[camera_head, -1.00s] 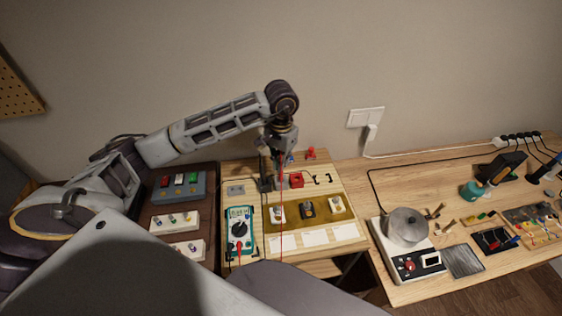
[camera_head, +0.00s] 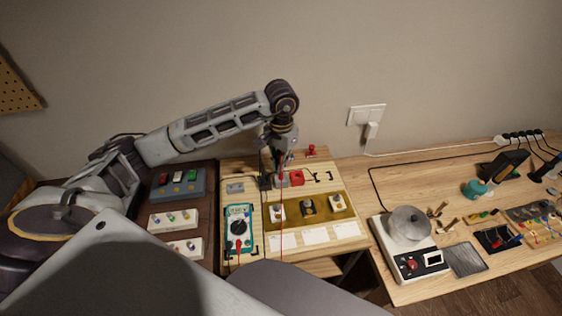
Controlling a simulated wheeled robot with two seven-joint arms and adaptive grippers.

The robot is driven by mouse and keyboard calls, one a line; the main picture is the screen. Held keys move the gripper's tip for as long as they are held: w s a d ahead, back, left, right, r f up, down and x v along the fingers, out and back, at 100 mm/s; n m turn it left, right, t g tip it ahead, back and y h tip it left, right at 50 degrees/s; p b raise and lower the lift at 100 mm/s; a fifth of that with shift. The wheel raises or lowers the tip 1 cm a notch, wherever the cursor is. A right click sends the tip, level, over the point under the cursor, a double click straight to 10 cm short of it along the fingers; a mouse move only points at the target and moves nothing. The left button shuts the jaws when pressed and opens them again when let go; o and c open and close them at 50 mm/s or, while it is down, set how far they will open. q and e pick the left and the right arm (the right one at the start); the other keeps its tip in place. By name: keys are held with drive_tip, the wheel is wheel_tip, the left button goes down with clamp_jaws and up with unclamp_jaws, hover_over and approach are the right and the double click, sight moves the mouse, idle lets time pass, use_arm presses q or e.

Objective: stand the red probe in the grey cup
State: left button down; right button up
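My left gripper (camera_head: 279,168) points down over the back of the light wooden board. It appears shut on the red probe (camera_head: 281,174), a thin red upright streak between and below the fingers. A thin red lead runs down from there across the board. The grey cup (camera_head: 283,183) is small and sits directly below the gripper, beside a red block (camera_head: 297,177). The probe's tip is at or just above the cup; I cannot tell whether it is inside. My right gripper is not in view.
A black block (camera_head: 265,183) stands close on the cup's left. A teal multimeter (camera_head: 239,229) and a brass-coloured strip with several knobs (camera_head: 308,208) lie in front. A grey switch box (camera_head: 179,184) is at left. A metal pot (camera_head: 408,224) stands on the right bench.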

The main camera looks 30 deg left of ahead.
use_arm(q)
drive_tip(key=shift+f+b, duration=0.4)
idle(0.5)
drive_tip(key=c, duration=1.6)
unclamp_jaws()
drive_tip(key=shift+o, duration=0.2)
drive_tip(key=o, duration=0.4)
drive_tip(key=shift+r, duration=0.15)
drive_tip(key=shift+r+p, duration=1.2)
drive_tip(key=shift+r, duration=2.15)
